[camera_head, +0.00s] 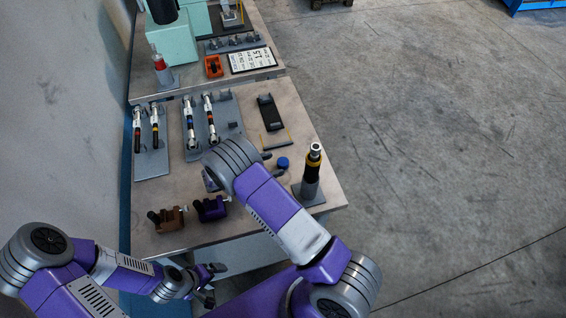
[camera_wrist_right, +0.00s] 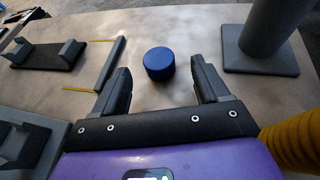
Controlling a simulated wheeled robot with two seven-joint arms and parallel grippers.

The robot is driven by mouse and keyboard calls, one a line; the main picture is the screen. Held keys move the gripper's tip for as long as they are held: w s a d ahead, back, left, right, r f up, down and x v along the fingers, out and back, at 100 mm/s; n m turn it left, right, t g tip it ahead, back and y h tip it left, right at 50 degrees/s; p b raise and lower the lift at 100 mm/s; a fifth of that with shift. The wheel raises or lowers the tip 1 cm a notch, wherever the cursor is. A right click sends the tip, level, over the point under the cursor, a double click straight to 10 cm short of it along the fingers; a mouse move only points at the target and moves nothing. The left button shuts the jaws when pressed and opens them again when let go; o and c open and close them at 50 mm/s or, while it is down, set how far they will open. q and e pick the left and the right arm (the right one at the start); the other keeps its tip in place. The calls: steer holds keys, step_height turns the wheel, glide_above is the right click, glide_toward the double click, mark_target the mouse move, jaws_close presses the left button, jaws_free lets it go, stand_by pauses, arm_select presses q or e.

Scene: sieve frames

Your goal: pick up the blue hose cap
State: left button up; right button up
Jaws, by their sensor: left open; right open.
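The blue hose cap (camera_head: 283,162) is a short round cylinder on the light bench top, near its right edge. In the right wrist view the cap (camera_wrist_right: 159,64) stands upright between the fingertips in the picture, with a visible gap on each side. My right gripper (camera_head: 273,164) is open and empty, close to the cap; its fingers also show in the right wrist view (camera_wrist_right: 161,78). Whether the fingers are level with the cap or above it I cannot tell. My left gripper (camera_head: 212,283) is open and empty, low at the bench's front edge.
A grey stand (camera_head: 310,186) holding a black and yellow tool stands right of the cap. A grey holder with a black piece (camera_head: 269,113) lies behind. Purple (camera_head: 211,208) and brown (camera_head: 167,219) blocks sit at the front. Grey racks (camera_head: 151,148) hold rods at left.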

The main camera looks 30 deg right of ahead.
mark_target(281, 162)
steer(key=x, duration=0.4)
steer(key=shift+w+f, duration=0.1)
steer(key=shift+c, duration=0.4)
steer(key=c, duration=1)
steer(key=shift+c, duration=0.2)
